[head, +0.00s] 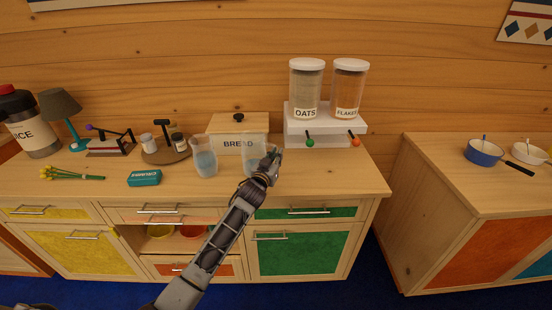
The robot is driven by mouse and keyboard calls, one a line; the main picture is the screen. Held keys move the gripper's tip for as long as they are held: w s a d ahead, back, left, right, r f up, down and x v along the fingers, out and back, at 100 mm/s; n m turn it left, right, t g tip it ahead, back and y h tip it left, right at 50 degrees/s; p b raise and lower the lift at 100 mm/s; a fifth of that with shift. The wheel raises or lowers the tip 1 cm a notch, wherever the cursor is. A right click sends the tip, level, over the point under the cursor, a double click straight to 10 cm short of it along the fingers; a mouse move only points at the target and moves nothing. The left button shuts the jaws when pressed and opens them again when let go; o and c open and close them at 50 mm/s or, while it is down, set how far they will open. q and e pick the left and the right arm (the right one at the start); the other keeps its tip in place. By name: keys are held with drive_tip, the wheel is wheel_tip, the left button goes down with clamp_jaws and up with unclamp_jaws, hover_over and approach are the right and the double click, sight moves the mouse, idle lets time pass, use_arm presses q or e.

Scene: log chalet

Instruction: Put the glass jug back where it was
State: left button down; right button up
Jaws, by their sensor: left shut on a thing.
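A clear glass jug (253,146) stands upright at or just above the counter, in front of the bread box's right part. My left gripper (269,163) is shut on its right side, and the gripper and wrist hide part of the jug. I cannot tell whether the jug's base touches the counter. A second clear vessel (204,158), with bluish contents, stands to its left on the counter, apart from it. My right gripper is not in view.
The bread box (238,121) stands behind the jug. A white riser (326,127) with the oats jar (306,88) and flakes jar (348,88) is at right. A spice stand (166,153) and teal box (144,178) are at left. The counter (340,180) is clear at front right.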

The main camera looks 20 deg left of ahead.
use_arm(q)
drive_tip(key=shift+f, duration=0.15)
idle(0.3)
drive_tip(key=c, duration=1.8)
unclamp_jaws()
drive_tip(key=shift+f, duration=0.2)
drive_tip(key=o, duration=0.3)
drive_tip(key=shift+r, duration=0.2)
drive_tip(key=shift+s+a+f, duration=0.1)
drive_tip(key=shift+s, duration=0.95)
drive_tip(key=shift+s+a, duration=0.15)
drive_tip(key=shift+s, duration=1.5)
drive_tip(key=shift+s+a, duration=0.2)
drive_tip(key=shift+s, duration=1.45)
drive_tip(key=shift+s+a, duration=0.15)
drive_tip(key=shift+s, duration=1.5)
